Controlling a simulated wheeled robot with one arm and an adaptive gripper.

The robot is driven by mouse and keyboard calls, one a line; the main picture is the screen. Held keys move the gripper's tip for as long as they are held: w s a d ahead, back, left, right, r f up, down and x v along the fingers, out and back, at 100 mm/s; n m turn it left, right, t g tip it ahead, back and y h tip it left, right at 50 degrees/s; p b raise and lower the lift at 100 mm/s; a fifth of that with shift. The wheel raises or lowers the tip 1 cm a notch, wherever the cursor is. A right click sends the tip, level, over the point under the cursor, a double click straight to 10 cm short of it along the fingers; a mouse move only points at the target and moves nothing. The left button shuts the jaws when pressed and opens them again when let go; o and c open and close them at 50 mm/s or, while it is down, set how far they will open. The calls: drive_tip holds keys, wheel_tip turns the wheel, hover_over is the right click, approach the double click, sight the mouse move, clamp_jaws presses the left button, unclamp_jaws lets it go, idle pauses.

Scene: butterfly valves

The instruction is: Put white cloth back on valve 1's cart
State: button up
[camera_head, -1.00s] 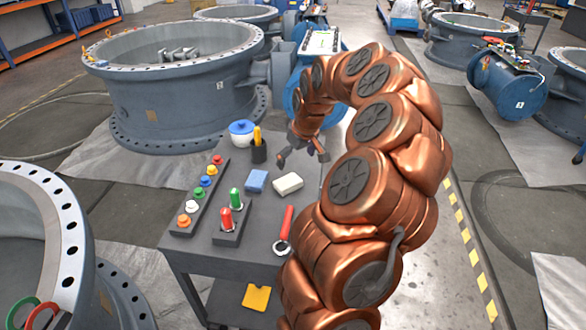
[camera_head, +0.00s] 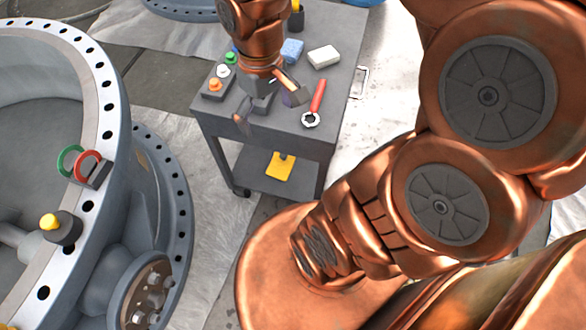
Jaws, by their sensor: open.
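A white folded cloth (camera_head: 323,56) lies on the top of the dark grey cart (camera_head: 345,72). I see no label that tells which valve this cart belongs to.
A red-handled tool (camera_head: 316,98) lies right of my gripper. Coloured knobs (camera_head: 215,84) stand in a block at the left. A yellow cloth (camera_head: 280,167) is on the lower shelf. A large grey valve (camera_head: 113,110) with red and green rings stands left of the cart.

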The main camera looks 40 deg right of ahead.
drive_tip(key=s+a+f+m+g, duration=0.1)
drive_tip(key=s+a+g, duration=0.1)
drive_tip(key=s, duration=1)
drive_tip(key=shift+a+f+h, duration=0.3)
drive_tip(key=shift+a+f, duration=0.1)
drive_tip(key=shift+a, duration=0.4)
